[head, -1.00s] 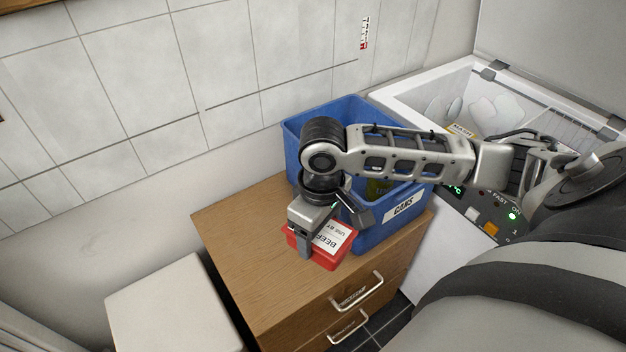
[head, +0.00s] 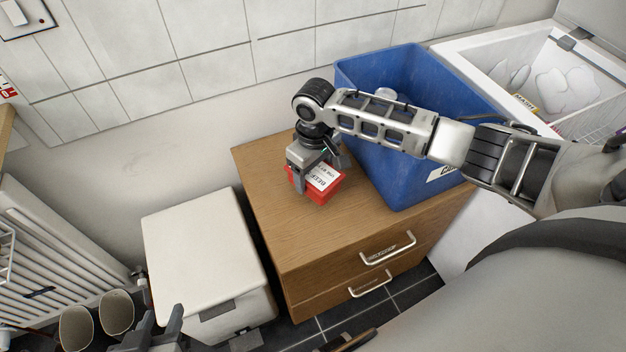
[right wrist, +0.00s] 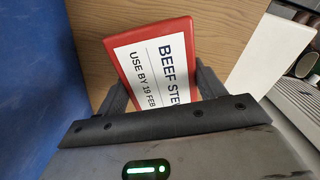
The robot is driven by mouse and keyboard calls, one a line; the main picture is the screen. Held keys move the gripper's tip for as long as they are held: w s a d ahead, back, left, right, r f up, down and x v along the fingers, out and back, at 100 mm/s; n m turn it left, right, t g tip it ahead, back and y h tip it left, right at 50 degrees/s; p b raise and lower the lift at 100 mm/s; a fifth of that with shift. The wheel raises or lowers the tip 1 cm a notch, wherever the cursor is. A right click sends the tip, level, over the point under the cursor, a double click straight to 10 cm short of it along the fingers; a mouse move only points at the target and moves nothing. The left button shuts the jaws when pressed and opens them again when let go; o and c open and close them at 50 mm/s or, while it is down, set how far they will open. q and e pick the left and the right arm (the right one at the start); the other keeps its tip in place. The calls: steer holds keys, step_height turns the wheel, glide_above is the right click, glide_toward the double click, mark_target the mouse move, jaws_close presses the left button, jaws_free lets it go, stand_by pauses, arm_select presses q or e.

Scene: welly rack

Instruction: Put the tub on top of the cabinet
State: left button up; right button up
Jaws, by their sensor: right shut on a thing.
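The tub (head: 323,186) is red with a white label. In the right wrist view the tub (right wrist: 150,60) reads "BEEF STEW", "USE BY 19 FEB". My right gripper (head: 317,170) is shut on it, with a finger at either side. The tub is over the wooden top of the cabinet (head: 275,190), left of the blue crate. I cannot tell whether it touches the top. The cabinet has drawers with metal handles. My left gripper (head: 160,328) is at the bottom left edge, partly cut off, its fingers apart and empty.
A blue crate (head: 400,185) stands on the right of the cabinet top. An open chest freezer (head: 475,47) is beyond it. A white lidded bin (head: 200,240) is left of the cabinet. Wellies (head: 98,318) and a radiator (head: 50,260) are at far left. The cabinet's left top is clear.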

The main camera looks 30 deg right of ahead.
mark_target(312, 179)
steer(key=shift+w+a+f, duration=0.1)
steer(key=shift+w+f, duration=0.05)
steer(key=shift+f, duration=0.75)
steer(key=shift+w+f, duration=0.15)
steer(key=shift+f, duration=0.7)
steer(key=shift+f, duration=0.15)
steer(key=o, duration=1.3)
steer(key=shift+f, duration=0.1)
